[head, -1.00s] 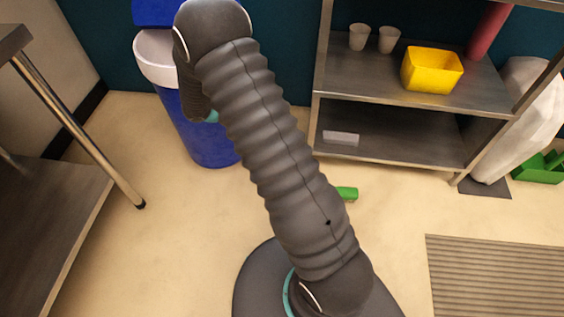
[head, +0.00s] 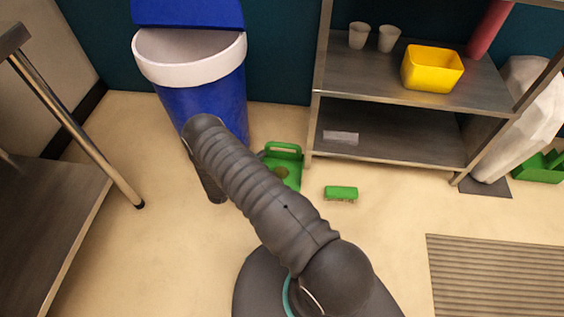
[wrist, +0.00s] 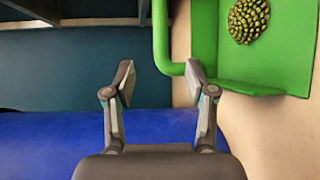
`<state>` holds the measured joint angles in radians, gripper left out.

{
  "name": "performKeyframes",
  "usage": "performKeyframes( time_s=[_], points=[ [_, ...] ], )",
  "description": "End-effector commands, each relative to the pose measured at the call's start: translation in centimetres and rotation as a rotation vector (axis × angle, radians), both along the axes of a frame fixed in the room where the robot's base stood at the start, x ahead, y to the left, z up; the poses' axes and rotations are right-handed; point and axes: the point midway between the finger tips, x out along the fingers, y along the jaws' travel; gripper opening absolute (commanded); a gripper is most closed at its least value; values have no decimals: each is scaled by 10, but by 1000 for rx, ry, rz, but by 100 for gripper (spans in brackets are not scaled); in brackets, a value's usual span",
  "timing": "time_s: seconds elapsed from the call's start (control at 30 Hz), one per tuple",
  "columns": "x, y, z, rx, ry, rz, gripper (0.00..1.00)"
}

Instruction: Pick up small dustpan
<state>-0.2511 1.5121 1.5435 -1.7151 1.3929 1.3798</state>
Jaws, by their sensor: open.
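The small green dustpan (head: 287,174) lies on the floor in the head view, beside the blue bin and partly hidden by my arm. My gripper is hidden behind the arm in the head view.
A blue bin (head: 212,98) with a white rim stands behind my arm. A small green brush (head: 341,192) lies on the floor to the right. A metal shelf (head: 400,163) with a yellow tub (head: 432,70) stands at the back right.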

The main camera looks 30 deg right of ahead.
Motion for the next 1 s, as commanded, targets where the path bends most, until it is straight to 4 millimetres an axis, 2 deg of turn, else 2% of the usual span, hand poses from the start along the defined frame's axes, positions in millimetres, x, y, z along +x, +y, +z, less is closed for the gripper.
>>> performKeyframes(
  time_s=[0.3,0.67,1.0],
  points=[
    [21,-52,-9,1,0,-5,56],
    [33,-77,-14,1,0,-4,56],
    [52,-113,-22,0,1,-3,56]
  ],
)
